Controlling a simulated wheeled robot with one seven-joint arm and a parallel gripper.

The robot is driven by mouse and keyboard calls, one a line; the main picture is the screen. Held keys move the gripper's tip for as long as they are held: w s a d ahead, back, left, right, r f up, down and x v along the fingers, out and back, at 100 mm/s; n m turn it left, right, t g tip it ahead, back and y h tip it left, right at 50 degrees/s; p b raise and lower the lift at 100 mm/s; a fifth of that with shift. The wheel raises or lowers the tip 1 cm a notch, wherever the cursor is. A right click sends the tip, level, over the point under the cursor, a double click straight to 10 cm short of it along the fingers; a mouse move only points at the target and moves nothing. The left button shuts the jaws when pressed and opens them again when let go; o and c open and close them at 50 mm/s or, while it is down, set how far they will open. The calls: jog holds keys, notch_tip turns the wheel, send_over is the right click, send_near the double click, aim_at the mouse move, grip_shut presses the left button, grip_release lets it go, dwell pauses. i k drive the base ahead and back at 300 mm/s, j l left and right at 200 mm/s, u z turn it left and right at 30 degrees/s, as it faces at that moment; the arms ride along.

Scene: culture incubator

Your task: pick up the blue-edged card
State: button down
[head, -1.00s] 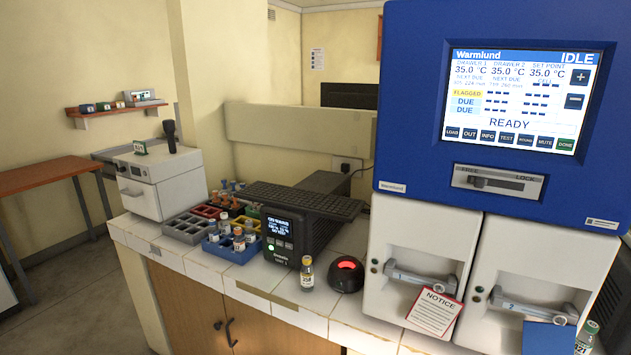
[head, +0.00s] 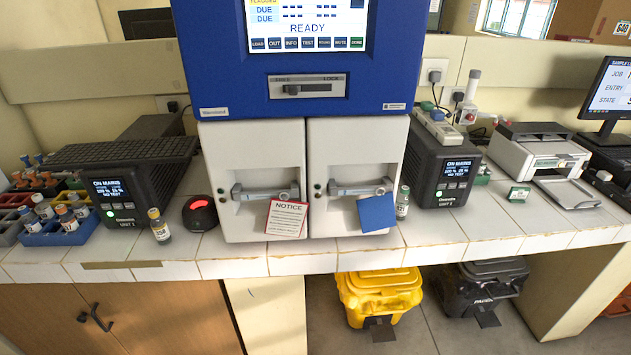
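A plain blue card (head: 377,213) hangs tilted at the handle of the right white drawer (head: 350,160). Its visible face is all blue, so I cannot tell whether it has a separate edge colour. A white card with a red edge, headed NOTICE (head: 287,218), hangs at the handle of the left white drawer (head: 250,160). No other card with a blue edge is clear in the head view. My gripper is not in view.
The blue incubator body (head: 230,70) stands above both drawers. A small bottle (head: 403,203) stands just right of the blue card. A black unit (head: 440,180) is further right. Yellow (head: 380,285) and black bins (head: 490,275) stand below the tiled counter (head: 345,262).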

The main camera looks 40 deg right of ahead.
aim_at(377, 212)
jog(key=l+z, duration=0.15)
jog(key=z, duration=0.2)
jog(key=i+l+z, duration=0.15)
jog(key=z, duration=0.2)
jog(key=i+l+z, duration=0.1)
jog(key=z, duration=0.25)
